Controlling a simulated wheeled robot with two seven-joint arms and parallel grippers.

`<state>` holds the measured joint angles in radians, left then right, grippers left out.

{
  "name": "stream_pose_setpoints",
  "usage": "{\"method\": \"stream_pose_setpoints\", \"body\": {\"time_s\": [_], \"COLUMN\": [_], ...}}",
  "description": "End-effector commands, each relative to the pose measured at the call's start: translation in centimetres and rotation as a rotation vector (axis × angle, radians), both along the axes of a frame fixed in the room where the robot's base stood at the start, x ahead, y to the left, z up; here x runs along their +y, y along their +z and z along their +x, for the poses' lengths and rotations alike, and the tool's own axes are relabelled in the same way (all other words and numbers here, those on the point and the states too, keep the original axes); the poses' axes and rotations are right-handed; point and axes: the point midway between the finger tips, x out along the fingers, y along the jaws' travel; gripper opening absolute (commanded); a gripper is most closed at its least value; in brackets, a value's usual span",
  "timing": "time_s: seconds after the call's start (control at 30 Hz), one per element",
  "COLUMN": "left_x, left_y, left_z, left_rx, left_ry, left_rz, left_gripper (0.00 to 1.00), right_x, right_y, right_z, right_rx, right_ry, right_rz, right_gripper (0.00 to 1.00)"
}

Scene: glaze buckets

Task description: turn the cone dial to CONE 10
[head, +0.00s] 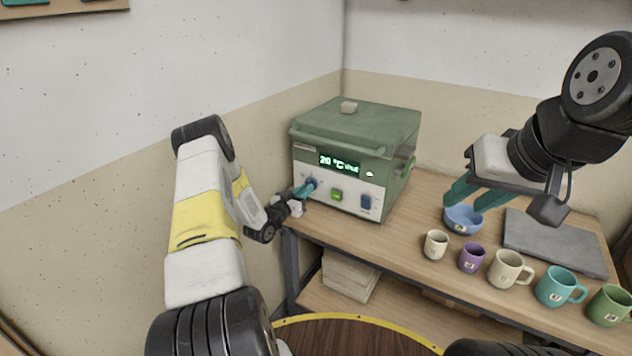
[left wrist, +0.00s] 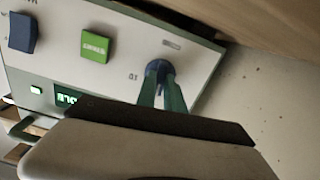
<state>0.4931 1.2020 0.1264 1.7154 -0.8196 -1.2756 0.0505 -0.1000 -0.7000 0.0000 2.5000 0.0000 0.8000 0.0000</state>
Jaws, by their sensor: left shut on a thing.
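The green kiln (head: 357,150) stands on the bench with its lid down and a lit display (head: 340,165) reading about 20 °C. Its round blue cone dial (head: 311,182) is at the left of the pale front panel. My left gripper (head: 308,188) has its teal fingers shut on the dial. In the left wrist view the fingers (left wrist: 162,88) reach the dark blue dial (left wrist: 157,69) from both sides. The dial's pointer and cone marks are too small or hidden to read. My right gripper (head: 465,203) is open and empty above a blue bowl.
A green button (head: 337,195) and a blue switch (head: 366,203) sit right of the dial. The blue bowl (head: 463,219), a grey slab (head: 555,243) and several mugs, including a teal mug (head: 556,287), fill the bench's right side. A wall is close on the left.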

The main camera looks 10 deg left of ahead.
Motion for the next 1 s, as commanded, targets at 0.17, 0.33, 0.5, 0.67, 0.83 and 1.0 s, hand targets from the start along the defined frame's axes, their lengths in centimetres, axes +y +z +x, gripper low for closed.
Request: {"method": "stream_pose_setpoints", "body": {"time_s": [0.17, 0.33, 0.5, 0.67, 0.83, 1.0], "left_x": [-0.01, 0.02, -0.03, -0.02, -0.03, 0.03], "left_y": [-0.16, -0.2, -0.19, -0.22, -0.23, -0.24], "left_z": [-0.1, -0.1, -0.12, -0.11, -0.12, -0.13], "left_rx": [-0.054, -0.108, -0.163, -0.215, -0.268, -0.315], "left_ry": [-0.001, 0.0, -0.002, -0.002, -0.003, -0.002], "left_rz": [0.159, 0.312, 0.463, 0.606, 0.754, 0.885], "left_gripper": [0.0, 0.0, 0.0, 0.0, 0.0, 0.0], "right_x": [0.0, 0.0, 0.0, 0.0, 0.0, 0.0], "right_y": [0.0, 0.0, 0.0, 0.0, 0.0, 0.0], "right_z": [0.0, 0.0, 0.0, 0.0, 0.0, 0.0], "right_rx": [0.0, 0.0, 0.0, 0.0, 0.0, 0.0], "right_ry": [0.0, 0.0, 0.0, 0.0, 0.0, 0.0], "right_rz": [0.0, 0.0, 0.0, 0.0, 0.0, 0.0], "right_gripper": [0.36, 0.36, 0.36, 0.36, 0.36, 0.36]}}
